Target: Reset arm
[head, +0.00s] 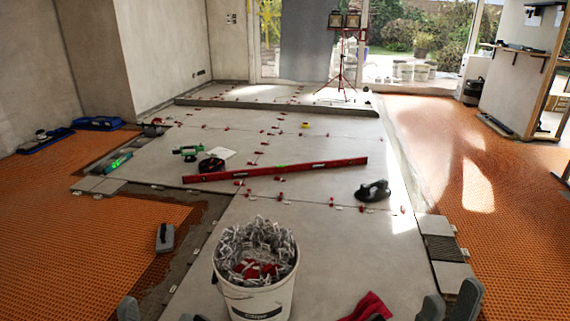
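My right gripper (424,309) shows at the bottom edge, right of the bucket, with grey finger parts standing apart and nothing seen between them. My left gripper (158,314) barely shows at the bottom edge, left of the bucket; its finger parts also stand apart. The rest of both arms is out of the frame. A white bucket (258,299) full of grey clips and some red pieces stands on the tiles between the grippers. A red cloth or glove (368,306) lies close to the left side of my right gripper.
A red spirit level (276,170) lies across the grey tiles (300,225) among red levelling wedges. A black suction-cup tool (373,191) is right of it. A float (165,238) lies at left. Orange matting (515,220) covers both sides. A red tripod lamp (343,50) stands behind.

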